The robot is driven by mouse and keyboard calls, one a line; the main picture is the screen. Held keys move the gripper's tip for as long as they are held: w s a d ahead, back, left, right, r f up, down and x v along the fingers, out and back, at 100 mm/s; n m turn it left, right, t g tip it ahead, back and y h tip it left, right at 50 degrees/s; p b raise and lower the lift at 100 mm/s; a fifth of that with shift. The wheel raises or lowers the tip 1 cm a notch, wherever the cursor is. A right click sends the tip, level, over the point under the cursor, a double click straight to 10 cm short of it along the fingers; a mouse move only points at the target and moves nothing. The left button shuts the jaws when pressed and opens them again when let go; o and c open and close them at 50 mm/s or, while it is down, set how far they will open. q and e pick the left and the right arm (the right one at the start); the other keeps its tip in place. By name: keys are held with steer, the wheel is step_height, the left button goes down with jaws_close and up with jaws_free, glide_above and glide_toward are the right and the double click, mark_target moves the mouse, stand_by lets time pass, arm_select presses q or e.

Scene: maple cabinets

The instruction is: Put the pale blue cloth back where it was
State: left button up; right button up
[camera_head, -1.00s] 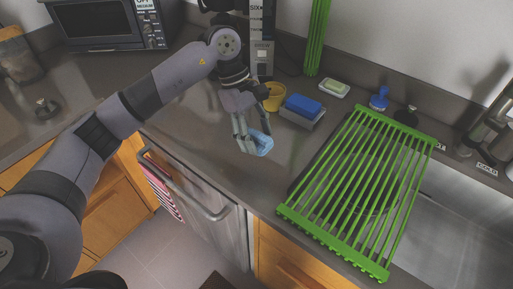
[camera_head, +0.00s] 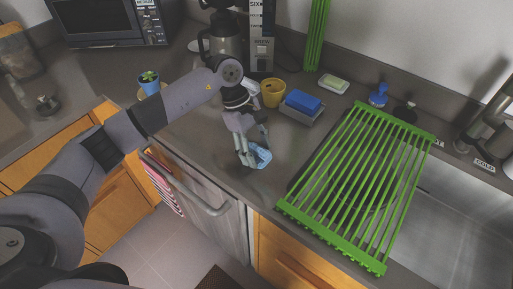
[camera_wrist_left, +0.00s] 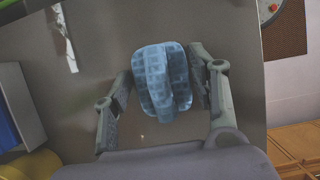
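The pale blue cloth (camera_head: 259,156) is a small folded bundle low over the grey counter, left of the green drying rack. The fingers hide part of the cloth in the head view. I cannot tell whether the cloth's underside touches the counter. My right gripper is not in view.
A blue sponge (camera_head: 303,101) in a grey holder and a yellow cup (camera_head: 273,93) stand behind the gripper. The green rack (camera_head: 350,190) spans the sink edge on the right. Counter around the cloth is clear.

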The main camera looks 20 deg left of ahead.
arm_select(q)
steer(key=o, duration=0.4)
steer(key=shift+o, duration=0.2)
steer(key=shift+r+p, duration=0.25)
steer(key=shift+p, duration=0.05)
steer(key=b+v, duration=0.3)
steer(key=v, duration=0.9)
steer(key=shift+b, duration=0.35)
steer(key=shift+f, duration=0.15)
